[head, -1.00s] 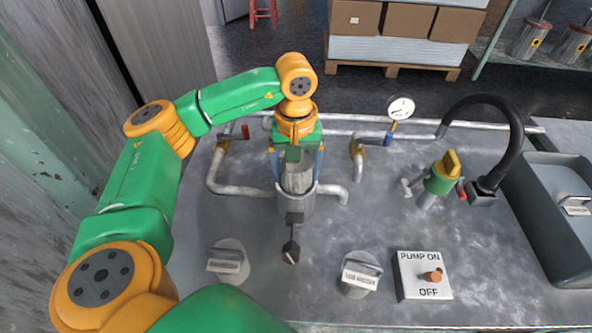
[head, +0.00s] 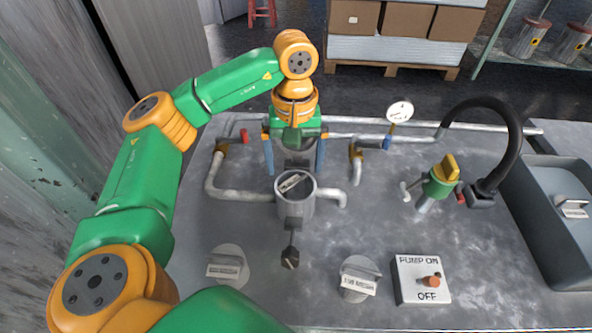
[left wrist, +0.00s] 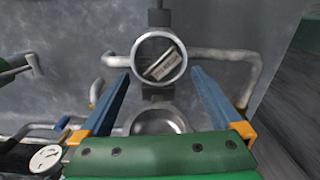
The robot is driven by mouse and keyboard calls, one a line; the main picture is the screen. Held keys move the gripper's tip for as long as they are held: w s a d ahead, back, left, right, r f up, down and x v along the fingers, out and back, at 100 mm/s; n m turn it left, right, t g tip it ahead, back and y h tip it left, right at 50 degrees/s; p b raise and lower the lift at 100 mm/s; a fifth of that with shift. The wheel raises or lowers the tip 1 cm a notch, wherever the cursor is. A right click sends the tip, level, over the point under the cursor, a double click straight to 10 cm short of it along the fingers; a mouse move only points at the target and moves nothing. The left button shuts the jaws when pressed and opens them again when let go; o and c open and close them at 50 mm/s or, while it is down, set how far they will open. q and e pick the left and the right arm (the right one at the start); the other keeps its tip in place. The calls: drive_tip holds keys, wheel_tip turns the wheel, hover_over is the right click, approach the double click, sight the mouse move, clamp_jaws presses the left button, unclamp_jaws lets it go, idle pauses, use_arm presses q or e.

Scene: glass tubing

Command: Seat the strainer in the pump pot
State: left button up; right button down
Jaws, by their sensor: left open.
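The pump pot (head: 296,208) is a grey metal cylinder in the pipe run on the bench, with its mouth open. A strainer with a pale labelled handle (head: 291,183) sits inside the mouth, its handle lying slantwise. It also shows in the left wrist view (left wrist: 161,65), within the pot's rim (left wrist: 136,58). How deep it is seated is hard to tell. My left gripper (head: 295,160) is open behind and above the pot, its blue fingers spread wide. In the left wrist view its fingers (left wrist: 160,73) flank the pot without touching the strainer. My right gripper is not in view.
A round dished metal part (left wrist: 158,121) is behind the pot. Similar labelled pieces stand at front left (head: 228,266) and front centre (head: 359,279), and one is in the sink tray (head: 573,208). A pump switch box (head: 410,287), green valve (head: 440,180), hose (head: 515,130) and gauge (head: 400,111) stand right.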

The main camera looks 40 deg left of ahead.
use_arm(q)
wheel_tip(320, 180, up, 8)
drive_tip(key=p, duration=0.2)
drive_tip(key=shift+r+p, duration=0.15)
drive_tip(key=shift+p, duration=0.15)
